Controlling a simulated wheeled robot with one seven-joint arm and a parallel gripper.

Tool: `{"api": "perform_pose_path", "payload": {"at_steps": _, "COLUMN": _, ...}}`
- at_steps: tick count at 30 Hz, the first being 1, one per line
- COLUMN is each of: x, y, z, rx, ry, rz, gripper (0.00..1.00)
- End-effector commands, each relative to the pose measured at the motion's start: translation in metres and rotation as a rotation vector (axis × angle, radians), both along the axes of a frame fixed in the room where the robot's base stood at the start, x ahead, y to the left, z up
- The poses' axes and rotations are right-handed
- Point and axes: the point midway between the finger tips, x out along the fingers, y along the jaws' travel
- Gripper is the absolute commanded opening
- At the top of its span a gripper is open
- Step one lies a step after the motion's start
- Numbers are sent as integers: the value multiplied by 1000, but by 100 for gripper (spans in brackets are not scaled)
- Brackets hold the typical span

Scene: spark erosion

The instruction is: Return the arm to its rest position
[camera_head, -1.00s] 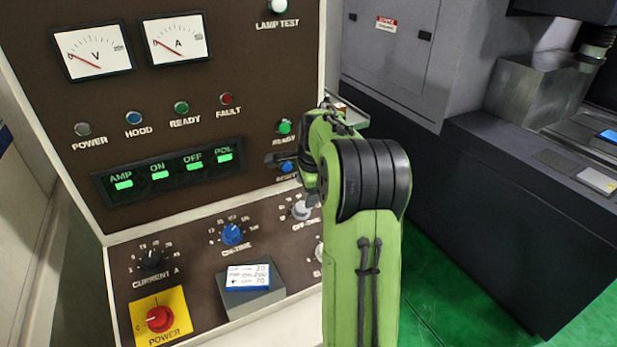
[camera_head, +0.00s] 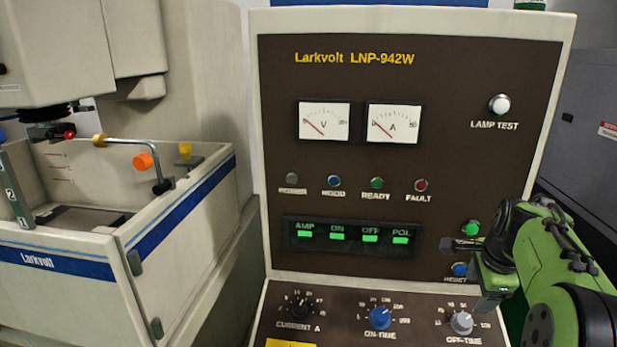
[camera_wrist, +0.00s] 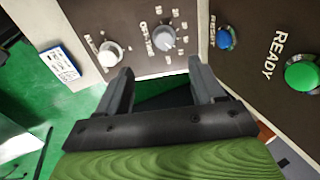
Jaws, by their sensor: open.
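My green arm (camera_head: 560,260) is folded at the lower right of the head view. My gripper (camera_head: 468,268) is in front of the right side of the brown control panel (camera_head: 400,180), by the green READY button and the blue RESET button (camera_head: 459,269). In the wrist view my gripper (camera_wrist: 158,82) has its two dark fingers apart with nothing between them. The green READY button (camera_wrist: 302,74) and blue RESET button (camera_wrist: 227,38) lie to their right, apart from the fingers.
The panel's lower ledge carries the CURRENT knob (camera_head: 300,305), the blue ON-TIME knob (camera_head: 380,318) and the OFF-TIME knob (camera_head: 461,322). A machine tank (camera_head: 75,255) with an orange knob (camera_head: 143,161) stands at the left. Green floor (camera_wrist: 85,125) shows below in the wrist view.

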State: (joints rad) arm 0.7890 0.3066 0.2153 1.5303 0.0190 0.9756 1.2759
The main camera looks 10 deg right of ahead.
Motion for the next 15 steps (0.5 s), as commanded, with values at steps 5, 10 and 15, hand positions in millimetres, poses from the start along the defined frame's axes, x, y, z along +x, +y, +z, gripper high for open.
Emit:
{"api": "perform_pose_path", "payload": {"at_steps": 5, "x": -45, "y": 126, "z": 38, "rx": -218, "ry": 44, "rz": 591, "gripper": 68}}
{"api": "perform_pose_path", "payload": {"at_steps": 10, "x": -129, "y": 212, "z": 36, "rx": -431, "ry": 47, "rz": 1185, "gripper": 68}}
{"api": "perform_pose_path", "payload": {"at_steps": 15, "x": -195, "y": 249, "z": 8, "rx": -587, "ry": 11, "rz": 1622, "gripper": 68}}
